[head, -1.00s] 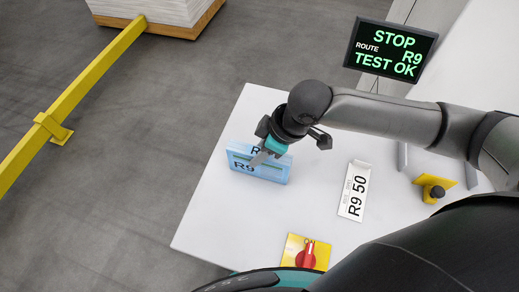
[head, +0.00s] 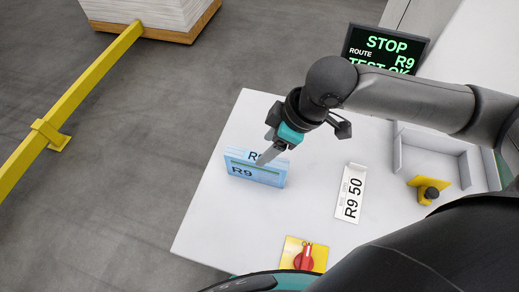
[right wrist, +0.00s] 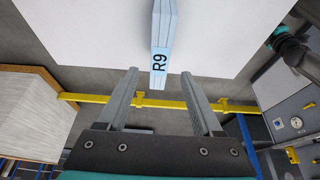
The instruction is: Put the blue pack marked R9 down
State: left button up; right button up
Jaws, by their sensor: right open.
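The blue pack marked R9 (head: 254,172) stands on the white table (head: 222,215) near its left edge. It also shows in the right wrist view (right wrist: 164,40), just beyond the fingertips. My right gripper (head: 267,155) is above and behind the pack in the head view, with a finger overlapping the pack's top edge in the picture. In the right wrist view the two fingers (right wrist: 160,77) are spread wide with nothing between them, and the pack is clear of them. My left gripper is not in view.
A white card marked R9 50 (head: 350,193) lies right of the pack. A red switch on a yellow plate (head: 304,256) and a black knob (head: 430,194) are on the table. A screen (head: 386,49) reads STOP, R9. A yellow rail (head: 80,90) crosses the floor at left.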

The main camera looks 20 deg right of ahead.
jog(key=v, duration=0.5)
jog(key=shift+r+p, duration=0.15)
jog(key=shift+p, duration=0.2)
